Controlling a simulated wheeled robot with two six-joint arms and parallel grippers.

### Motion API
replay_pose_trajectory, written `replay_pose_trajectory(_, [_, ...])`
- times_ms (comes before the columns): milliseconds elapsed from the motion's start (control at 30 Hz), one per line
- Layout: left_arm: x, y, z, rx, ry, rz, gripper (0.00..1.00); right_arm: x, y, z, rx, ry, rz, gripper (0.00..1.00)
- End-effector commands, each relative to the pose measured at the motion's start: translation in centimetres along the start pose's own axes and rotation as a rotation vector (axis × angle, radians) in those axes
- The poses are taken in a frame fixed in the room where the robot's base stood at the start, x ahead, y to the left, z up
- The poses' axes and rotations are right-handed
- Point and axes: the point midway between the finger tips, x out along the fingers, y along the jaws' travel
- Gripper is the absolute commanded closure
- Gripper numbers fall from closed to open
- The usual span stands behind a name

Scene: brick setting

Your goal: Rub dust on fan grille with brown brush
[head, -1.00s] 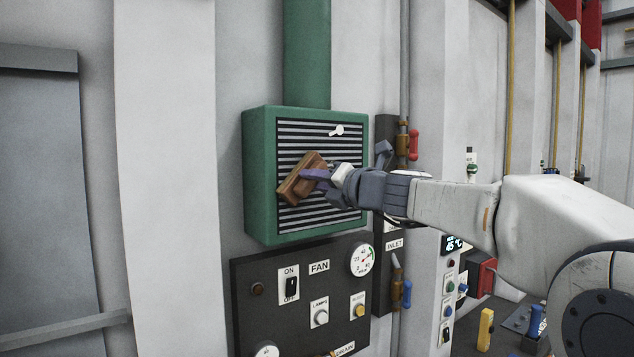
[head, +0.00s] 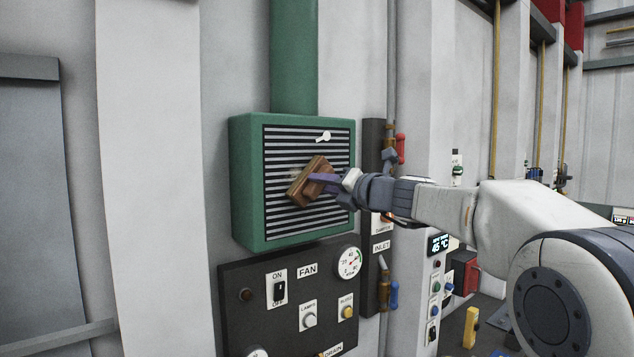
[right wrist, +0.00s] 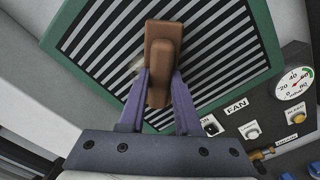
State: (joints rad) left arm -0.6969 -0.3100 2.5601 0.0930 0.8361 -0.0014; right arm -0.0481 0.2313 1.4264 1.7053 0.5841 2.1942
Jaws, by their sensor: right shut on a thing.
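The fan grille (head: 285,215) is a panel of dark and light horizontal slats in a green box on the wall. My right gripper (head: 322,182) is shut on the brown brush (head: 307,187) and holds it tilted at the middle of the grille. In the right wrist view, the purple fingers (right wrist: 160,95) grip the brush (right wrist: 162,55) from both sides. The brush hides the slats behind it; I cannot tell whether it presses on them. A faint pale smudge, perhaps dust (right wrist: 136,65), shows just left of the brush. My left gripper is not in view.
Below is a dark panel (head: 250,325) with the FAN switch (head: 279,291) and a round gauge (head: 348,262). Pipes with red and blue handles (head: 394,295) stand to the right.

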Motion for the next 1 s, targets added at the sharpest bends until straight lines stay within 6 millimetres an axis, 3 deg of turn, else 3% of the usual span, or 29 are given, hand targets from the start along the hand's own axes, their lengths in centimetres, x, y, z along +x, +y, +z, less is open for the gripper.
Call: replay_pose_trajectory(1000, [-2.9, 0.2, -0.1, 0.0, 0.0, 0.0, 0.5, -0.2, -4.1, 4.4, 0.0, -0.001, 0.0, 1.0])
